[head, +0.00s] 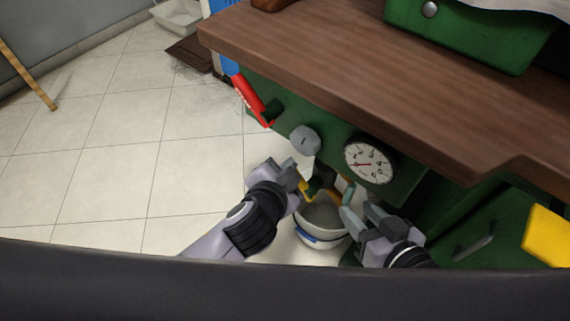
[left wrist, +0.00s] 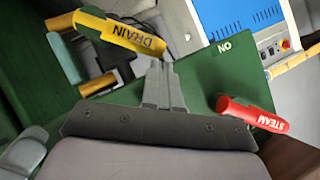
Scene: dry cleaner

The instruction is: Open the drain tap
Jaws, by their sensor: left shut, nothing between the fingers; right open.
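The drain tap has a yellow handle (left wrist: 120,33) marked DRAIN in the left wrist view, lying slantwise against the green panel. In the head view only small yellow parts of the tap (head: 305,190) show behind my left gripper, above a white bucket (head: 322,238). My left gripper (head: 297,172) is shut and empty; in the left wrist view its fingertips (left wrist: 158,66) are close beside the DRAIN end of the handle. I cannot tell whether they touch. My right gripper (head: 362,212) is open and empty, right of the bucket, below the gauge.
A red STEAM lever (head: 252,98), also in the left wrist view (left wrist: 250,115), a grey knob (head: 305,139) and a dial gauge (head: 370,162) are on the green panel. A brown board (head: 370,75) overhangs them. The tiled floor (head: 110,160) at left is mostly clear.

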